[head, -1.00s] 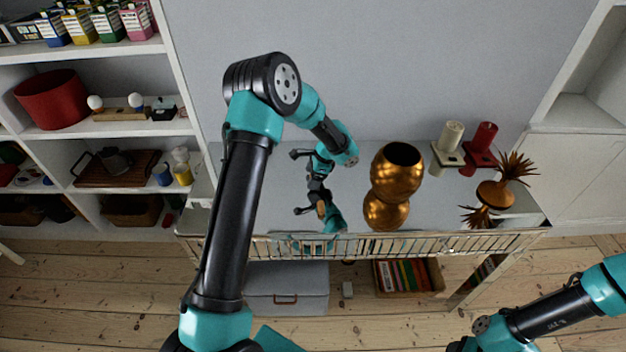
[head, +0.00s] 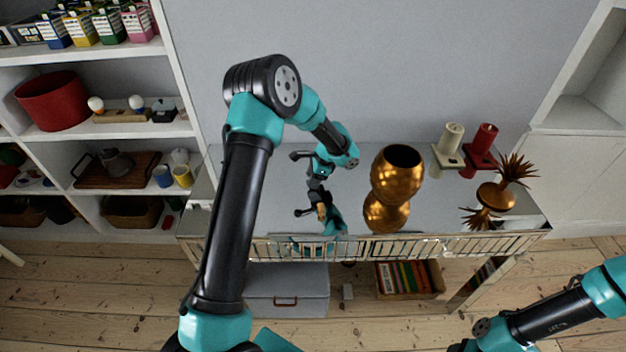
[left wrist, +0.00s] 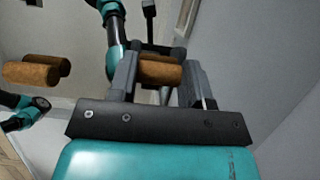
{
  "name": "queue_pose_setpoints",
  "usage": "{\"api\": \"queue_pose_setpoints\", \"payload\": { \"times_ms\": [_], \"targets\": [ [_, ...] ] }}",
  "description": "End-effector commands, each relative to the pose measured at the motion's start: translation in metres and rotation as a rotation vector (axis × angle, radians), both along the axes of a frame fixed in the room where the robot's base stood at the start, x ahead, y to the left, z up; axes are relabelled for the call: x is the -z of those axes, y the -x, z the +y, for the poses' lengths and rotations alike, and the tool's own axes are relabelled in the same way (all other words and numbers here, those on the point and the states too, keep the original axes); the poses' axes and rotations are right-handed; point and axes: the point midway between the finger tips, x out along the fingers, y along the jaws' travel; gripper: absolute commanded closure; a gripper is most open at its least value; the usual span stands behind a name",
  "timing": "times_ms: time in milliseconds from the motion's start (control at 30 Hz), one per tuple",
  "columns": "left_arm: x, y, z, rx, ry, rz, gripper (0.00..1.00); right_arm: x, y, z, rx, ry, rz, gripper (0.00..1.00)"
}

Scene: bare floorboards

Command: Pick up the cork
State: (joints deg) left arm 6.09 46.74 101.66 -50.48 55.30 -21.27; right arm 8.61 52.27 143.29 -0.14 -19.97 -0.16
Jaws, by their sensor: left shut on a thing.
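In the left wrist view, a brown cork (left wrist: 160,73) lies crosswise between the two grey fingers of my left gripper (left wrist: 158,82), which is shut on it. My right gripper is out of view.
The gold vase (head: 398,180) stands right of the left gripper. A low rail (head: 400,246) edges the table's front. Shelves stand at left.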

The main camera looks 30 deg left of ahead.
Motion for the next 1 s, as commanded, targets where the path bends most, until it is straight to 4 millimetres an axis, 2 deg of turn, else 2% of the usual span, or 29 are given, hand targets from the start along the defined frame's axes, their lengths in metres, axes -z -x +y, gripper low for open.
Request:
{"api": "queue_pose_setpoints", "payload": {
  "times_ms": [167, 433, 667, 1000],
  "targets": [
    [-0.008, -0.001, 0.0, 0.001, 0.0, -0.002, 0.77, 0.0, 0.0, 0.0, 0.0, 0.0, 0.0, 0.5],
    [-0.038, 0.0, -0.001, 0.001, 0.0, -0.002, 0.77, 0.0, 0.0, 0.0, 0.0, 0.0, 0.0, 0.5],
    [-0.039, 0.034, -0.021, 0.003, 0.001, 0.001, 0.77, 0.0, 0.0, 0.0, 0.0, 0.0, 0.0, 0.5],
    [-0.047, 0.102, -0.063, 0.004, 0.0, 0.002, 0.77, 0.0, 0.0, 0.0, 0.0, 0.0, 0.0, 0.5]
  ]
}}
